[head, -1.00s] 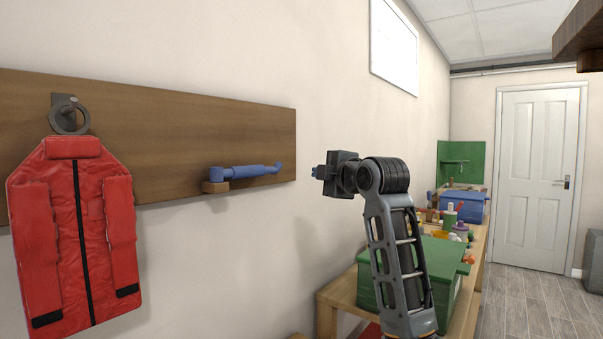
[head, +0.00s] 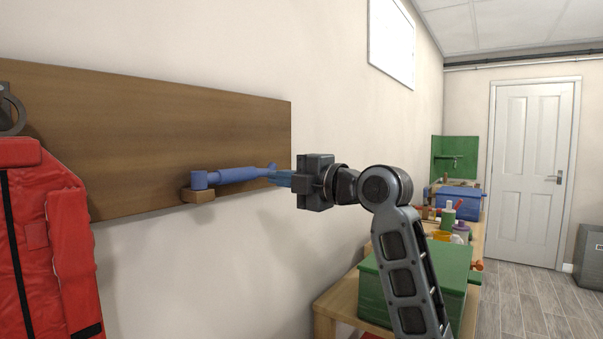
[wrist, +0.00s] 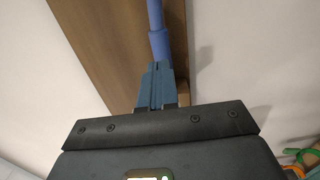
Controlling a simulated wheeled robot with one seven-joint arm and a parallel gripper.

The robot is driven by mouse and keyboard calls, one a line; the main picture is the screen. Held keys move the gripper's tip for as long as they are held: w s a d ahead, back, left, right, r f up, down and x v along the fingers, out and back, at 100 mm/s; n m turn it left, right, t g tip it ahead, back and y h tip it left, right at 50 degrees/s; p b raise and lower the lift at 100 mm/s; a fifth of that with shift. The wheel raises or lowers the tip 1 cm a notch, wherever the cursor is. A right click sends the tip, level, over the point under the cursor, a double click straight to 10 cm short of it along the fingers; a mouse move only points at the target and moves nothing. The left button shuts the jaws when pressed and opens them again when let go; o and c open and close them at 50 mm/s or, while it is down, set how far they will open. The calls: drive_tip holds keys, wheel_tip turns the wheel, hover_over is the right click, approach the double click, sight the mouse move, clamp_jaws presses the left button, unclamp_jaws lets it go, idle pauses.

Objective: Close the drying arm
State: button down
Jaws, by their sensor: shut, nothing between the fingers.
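The blue drying arm (head: 235,175) is mounted on a small wooden block (head: 198,195) on the wooden wall board. It reaches to the right from its pivot, with an upturned tip. My gripper (head: 280,178) is shut and empty, with its blue fingers at the free end of the drying arm. In the wrist view, the shut fingers (wrist: 157,85) line up with the end of the blue arm (wrist: 158,40). The fingers overlap the tip in view; I cannot tell whether they touch it.
The wooden board (head: 150,130) runs along the wall. A red jacket (head: 45,240) hangs from a ring at the left. A green box (head: 425,280) and a blue box (head: 458,202) stand on a bench at the right. A white door (head: 533,175) is at the back.

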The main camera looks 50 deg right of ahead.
sight(250, 174)
drive_tip(key=w+p, duration=0.1)
drive_tip(key=w, duration=0.4)
drive_tip(key=shift+r, duration=0.1)
drive_tip(key=shift+w, duration=0.35)
drive_tip(key=shift+w+f, duration=0.15)
drive_tip(key=shift+f, duration=0.05)
drive_tip(key=shift+w, duration=0.15)
drive_tip(key=shift+r, duration=0.1)
